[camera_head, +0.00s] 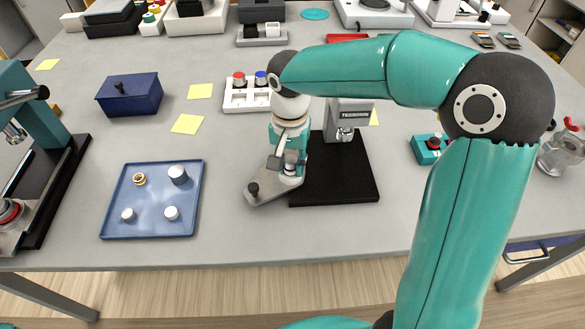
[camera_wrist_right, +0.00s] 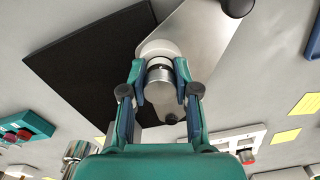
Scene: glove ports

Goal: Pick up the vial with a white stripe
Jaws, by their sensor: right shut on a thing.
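My right gripper (camera_head: 288,163) reaches down at the middle of the table. In the right wrist view its two fingers (camera_wrist_right: 160,95) are shut on a silver cylinder (camera_wrist_right: 159,70) with a dark band. The cylinder stands on a grey plate (camera_head: 262,191) with black knobs, which also shows in the right wrist view (camera_wrist_right: 205,35). I cannot make out a white stripe on any vial. My left gripper is not in view.
A blue tray (camera_head: 112,218) with several small round pieces lies left of the plate. A grey stand (camera_head: 347,122) on a black base (camera_head: 355,185) is close on the right. A white holder (camera_head: 240,103) stands behind. A teal press (camera_head: 50,115) is far left.

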